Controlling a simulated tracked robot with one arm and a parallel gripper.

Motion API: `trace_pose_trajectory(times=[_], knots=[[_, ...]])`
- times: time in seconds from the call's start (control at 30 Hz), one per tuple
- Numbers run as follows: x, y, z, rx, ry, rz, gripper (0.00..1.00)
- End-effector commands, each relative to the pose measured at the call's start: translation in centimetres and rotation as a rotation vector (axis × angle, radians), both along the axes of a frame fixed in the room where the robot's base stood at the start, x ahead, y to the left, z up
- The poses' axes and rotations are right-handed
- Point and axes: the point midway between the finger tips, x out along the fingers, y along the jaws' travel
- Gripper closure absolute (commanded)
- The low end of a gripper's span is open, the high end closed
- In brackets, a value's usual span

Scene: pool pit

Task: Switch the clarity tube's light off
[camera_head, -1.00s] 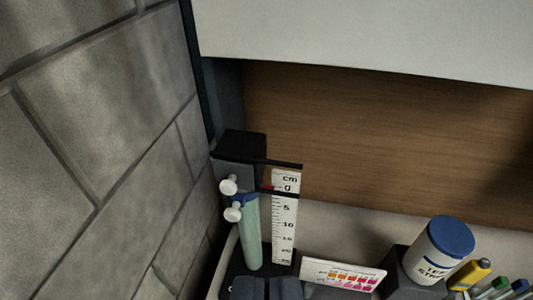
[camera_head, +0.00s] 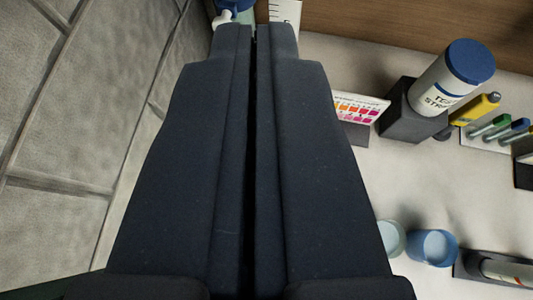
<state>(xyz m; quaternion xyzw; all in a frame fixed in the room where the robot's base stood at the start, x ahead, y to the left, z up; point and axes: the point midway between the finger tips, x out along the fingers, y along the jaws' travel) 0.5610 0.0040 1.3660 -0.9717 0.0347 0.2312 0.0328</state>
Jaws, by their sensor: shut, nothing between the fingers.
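My gripper (camera_head: 254,32) is shut and empty, and its two dark fingers fill the middle of the view. The clarity tube is mostly hidden behind the fingertips at the top edge. A blue part of it (camera_head: 236,5) and a white knob (camera_head: 221,19) show just beyond the left fingertip. A piece of its white scale (camera_head: 286,11) shows right of the tips. I cannot tell whether the fingertips touch the knob, or whether the light is on.
A stone block wall (camera_head: 70,130) stands close on the left.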

Motion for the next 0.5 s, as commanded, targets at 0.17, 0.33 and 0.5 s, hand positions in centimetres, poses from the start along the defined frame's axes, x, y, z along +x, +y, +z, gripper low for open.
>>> trace_pose_trajectory(times=[0.17, 0.33, 0.5], knots=[[4.5, 0.2, -9.6, 0.023, 0.163, -0.061, 1.0], [7.4, 0.4, -18.2, 0.037, 0.298, -0.124, 1.0], [9.0, 0.6, -25.0, 0.042, 0.4, -0.179, 1.0]])
